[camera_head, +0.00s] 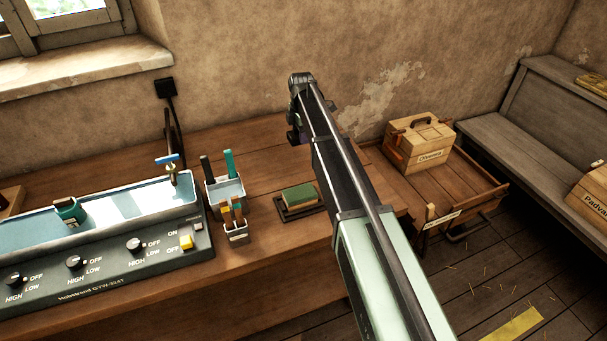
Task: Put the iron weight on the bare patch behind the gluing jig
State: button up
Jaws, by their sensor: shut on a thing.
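My gripper (295,132) is at the far end of my arm, over the back part of the wooden bench near the wall. It is shut on a small dark thing, mostly hidden behind my wrist, which looks like the iron weight. No other iron weight shows. A low dark frame holding a green-topped block (299,195) sits on the bench in front of my gripper and appears to be the gluing jig. The bench top behind this frame is bare wood (268,150), partly covered by my arm. I cannot tell the height of my gripper above it.
Left of the jig stand a pale holder (225,190) and a smaller holder (236,232) with upright tools. A long trough with control knobs (105,245) fills the left. A wooden box (418,146) stands on a cart at right. The plaster wall closes the back.

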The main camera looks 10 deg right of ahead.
aim_at(302, 169)
notch_tip(302, 169, down, 14)
jog(key=b, duration=1.1)
jog(key=shift+r, duration=0.2)
jog(key=shift+r+p, duration=0.3)
jog(key=shift+f, duration=0.25)
jog(key=o, duration=1.4)
jog(key=shift+r, duration=0.1)
